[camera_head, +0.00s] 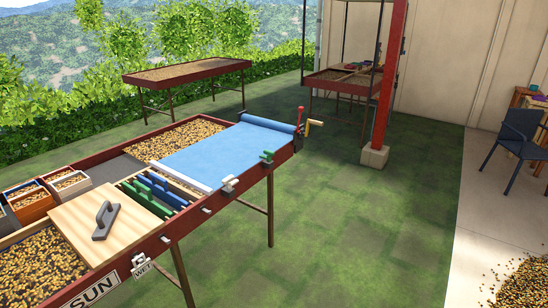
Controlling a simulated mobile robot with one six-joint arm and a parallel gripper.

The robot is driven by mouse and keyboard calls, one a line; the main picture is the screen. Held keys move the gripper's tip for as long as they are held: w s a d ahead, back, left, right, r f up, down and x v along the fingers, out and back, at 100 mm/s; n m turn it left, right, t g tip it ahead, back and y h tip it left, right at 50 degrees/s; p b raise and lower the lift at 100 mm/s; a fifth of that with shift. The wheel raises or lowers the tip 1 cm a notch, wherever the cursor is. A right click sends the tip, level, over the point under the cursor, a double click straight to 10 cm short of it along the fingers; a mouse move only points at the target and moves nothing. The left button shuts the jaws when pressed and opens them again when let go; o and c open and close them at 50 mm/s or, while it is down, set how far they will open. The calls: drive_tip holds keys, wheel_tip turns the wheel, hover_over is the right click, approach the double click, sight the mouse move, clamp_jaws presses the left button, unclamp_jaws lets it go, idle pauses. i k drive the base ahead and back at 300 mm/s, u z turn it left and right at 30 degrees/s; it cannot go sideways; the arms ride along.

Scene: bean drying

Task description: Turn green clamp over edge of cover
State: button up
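The blue cover (222,152) lies flat over part of the bean table, with its rolled end (268,123) at the table's far end. A small green clamp (267,156) sits on the table's right side rail, at the right edge of the cover. It is too small to tell whether it lies over the cover's edge or beside it. A white clamp (229,184) sits on the same rail, near the cover's front right corner. A white bar (181,177) lies along the cover's front edge. My gripper is not in view.
A red post with a yellow-handled crank (315,122) stands at the roll's right end. Green and blue rakes (155,192), a wooden board (92,232) with a grey float (105,220), and small boxes (32,201) occupy the near table. Grass (340,220) to the right is open.

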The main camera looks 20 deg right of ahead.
sight(269, 153)
drive_tip(key=k, duration=0.6)
drive_tip(key=z, duration=0.75)
drive_tip(key=i, duration=2.2)
drive_tip(key=u, duration=0.7)
